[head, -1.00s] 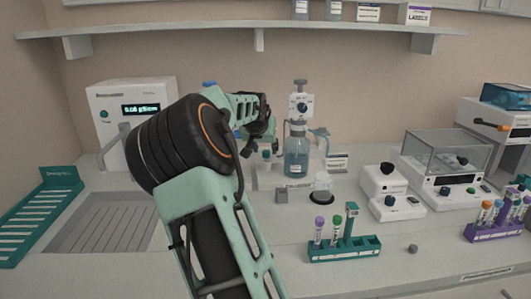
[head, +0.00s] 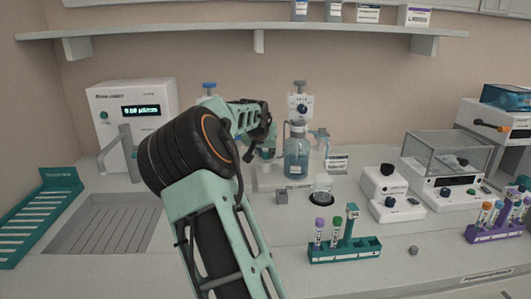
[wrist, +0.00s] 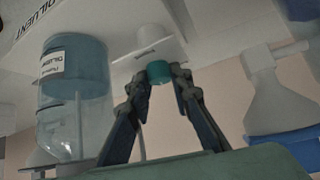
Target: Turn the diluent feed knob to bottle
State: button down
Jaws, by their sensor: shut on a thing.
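The diluent bottle (head: 296,158) holds blue liquid and stands upright under a white dispenser head (head: 302,107) with a round dark knob (head: 303,109) on its front. The wrist view, which looks upside down, shows this bottle (wrist: 75,95) with its DILUENT label. I cannot tell whether this teal piece is a cap or a knob. My gripper is apart from the dark knob.
A second dispenser with a blue top (head: 209,86) stands behind my arm. A glass-domed item (head: 321,187) and a small grey block (head: 282,197) are in front of the bottle. A teal tube rack (head: 345,248) is nearer the front. The shelf (head: 230,30) runs above.

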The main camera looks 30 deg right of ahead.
jog(key=shift+d+f+n+b, duration=0.15)
jog(key=shift+n+b, duration=0.15)
jog(key=shift+b, duration=0.4)
jog(key=shift+n+t+y+b, duration=0.3)
jog(key=shift+b, duration=0.1)
jog(key=b, duration=0.1)
jog(key=n+y+b, duration=0.1)
jog(key=shift+s+d+n+t+b, duration=0.15)
jog(key=shift+n+t+b, duration=0.15)
jog(key=shift+n+t+y+b, duration=0.4)
jog(key=shift+n+y+b, duration=0.75)
jog(key=shift+n, duration=0.55)
jog(key=c, duration=1.7)
grip_release()
jog(key=shift+c, duration=0.2)
jog(key=shift+r, duration=0.2)
